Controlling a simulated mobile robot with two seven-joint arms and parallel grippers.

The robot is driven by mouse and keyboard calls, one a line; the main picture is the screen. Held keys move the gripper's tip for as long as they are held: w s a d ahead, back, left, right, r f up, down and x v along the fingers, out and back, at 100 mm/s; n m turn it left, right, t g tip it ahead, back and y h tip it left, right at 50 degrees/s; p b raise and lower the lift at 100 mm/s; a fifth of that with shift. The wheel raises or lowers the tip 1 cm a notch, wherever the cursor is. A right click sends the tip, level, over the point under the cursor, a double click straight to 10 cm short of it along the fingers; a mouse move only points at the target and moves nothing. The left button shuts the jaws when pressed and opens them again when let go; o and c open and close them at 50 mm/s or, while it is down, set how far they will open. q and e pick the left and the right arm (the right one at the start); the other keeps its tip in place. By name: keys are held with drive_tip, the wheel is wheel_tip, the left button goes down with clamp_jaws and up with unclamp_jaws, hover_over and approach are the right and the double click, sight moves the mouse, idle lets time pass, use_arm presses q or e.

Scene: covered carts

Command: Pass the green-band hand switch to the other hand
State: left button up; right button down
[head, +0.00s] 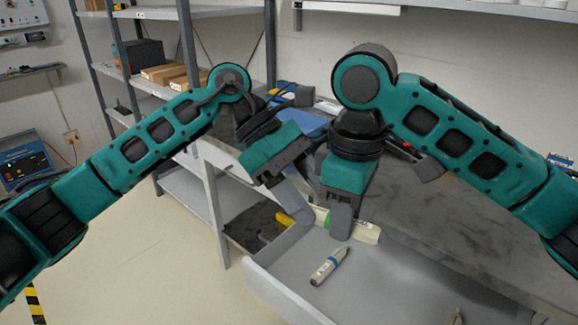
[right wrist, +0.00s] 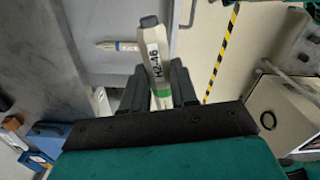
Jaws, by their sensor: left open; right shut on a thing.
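The green-band hand switch (right wrist: 157,62) is a pale stick with a dark grey end, a green band and the label "H2-46". My right gripper (right wrist: 160,92) is shut on it near the green band. In the head view the switch (head: 367,233) shows on both sides of the right gripper (head: 338,218), above the grey tray; the finger hides its middle. My left gripper (head: 290,178) is open and empty, to the left of the right gripper and a little higher, apart from the switch.
A similar switch with a blue band (head: 328,266) lies in the grey tray (head: 285,292); it also shows in the right wrist view (right wrist: 118,46). A grey bench top (head: 450,225) lies to the right. Shelves with boxes (head: 165,73) stand at the back left. Open floor is at left.

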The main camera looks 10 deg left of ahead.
use_arm(q)
drive_tip(key=shift+x, duration=1.1)
drive_tip(key=shift+c, duration=0.4)
drive_tip(key=c, duration=0.6)
drive_tip(key=o, duration=0.7)
drive_tip(key=shift+r, duration=0.1)
